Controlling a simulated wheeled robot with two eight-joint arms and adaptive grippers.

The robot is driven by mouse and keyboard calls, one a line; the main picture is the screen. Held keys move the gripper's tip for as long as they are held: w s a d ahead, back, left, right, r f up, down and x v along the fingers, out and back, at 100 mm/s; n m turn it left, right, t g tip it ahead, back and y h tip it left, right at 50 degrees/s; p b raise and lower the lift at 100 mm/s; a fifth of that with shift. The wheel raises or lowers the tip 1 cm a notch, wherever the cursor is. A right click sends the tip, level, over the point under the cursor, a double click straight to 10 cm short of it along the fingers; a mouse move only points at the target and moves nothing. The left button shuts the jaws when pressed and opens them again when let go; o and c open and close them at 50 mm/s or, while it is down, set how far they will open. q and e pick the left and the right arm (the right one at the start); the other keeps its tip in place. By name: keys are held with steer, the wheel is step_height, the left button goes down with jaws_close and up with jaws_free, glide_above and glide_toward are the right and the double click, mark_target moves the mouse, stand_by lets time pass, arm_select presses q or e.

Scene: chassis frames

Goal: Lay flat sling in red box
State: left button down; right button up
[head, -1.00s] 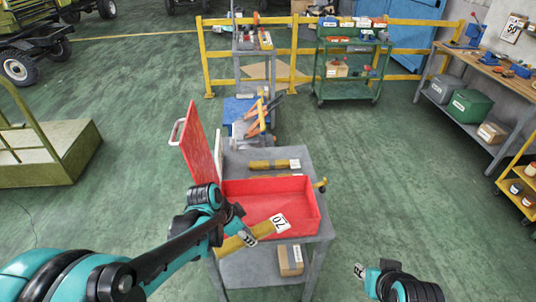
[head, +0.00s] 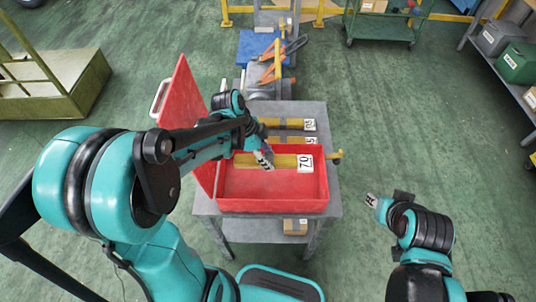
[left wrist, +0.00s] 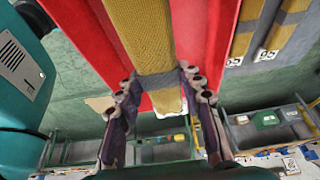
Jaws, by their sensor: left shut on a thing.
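A flat yellow sling (head: 287,161) with a grey band and a white number tag is held lengthwise across the red box (head: 272,202), near its back wall. I cannot tell whether it touches the box floor. My left gripper (head: 266,163) is shut on it near its middle-left. In the left wrist view my left gripper's fingers (left wrist: 160,88) grip both sides of the sling's grey band (left wrist: 158,80), with red box surfaces on both sides. The red lid (head: 180,98) stands open at the left. My right gripper (head: 371,202) hangs right of the cart, apart from the box.
Two more yellow slings (head: 285,124) with tags lie on the grey cart top (head: 315,111) behind the box. Orange-handled tools (head: 270,72) stand behind on a blue surface. A small carton (head: 295,227) sits on the lower shelf.

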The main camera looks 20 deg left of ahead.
mark_target(255, 159)
arm_select(q)
steer(key=shift+f+b, duration=3.85)
steer(key=shift+f, duration=1.2)
steer(key=c, duration=0.9)
jaws_free()
steer(key=shift+r, duration=0.1)
steer(key=v, duration=1.2)
steer(key=shift+s, duration=0.1)
